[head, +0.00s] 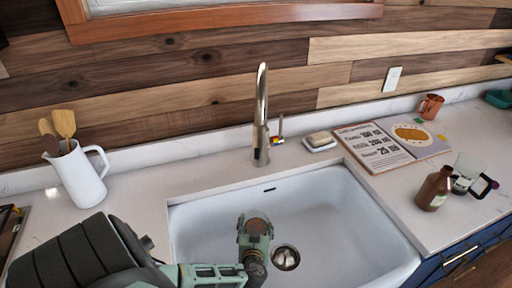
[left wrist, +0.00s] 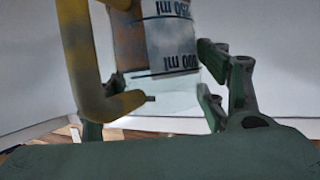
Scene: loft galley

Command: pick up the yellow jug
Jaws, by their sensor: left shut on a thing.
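The jug (left wrist: 172,38) is a clear measuring jug with dark ml markings and a thick yellow handle (left wrist: 85,55); it fills the upper middle of the left wrist view, where the markings read upside down. My left gripper (left wrist: 165,88) has a green finger on either side of it and is shut on it. In the head view my left gripper (head: 254,250) is over the white sink, with the small round top of the jug (head: 257,226) between its fingers. The gripper hides much of the jug there. My right gripper is not in view.
The white sink (head: 355,215) has a drain and a tall metal faucet (head: 261,115) behind it. A white pitcher (head: 78,175) with wooden utensils stands left. Right are a soap dish (head: 319,145), open book (head: 375,148), brown bottle (head: 434,188), glass (head: 465,172) and copper mug (head: 431,106).

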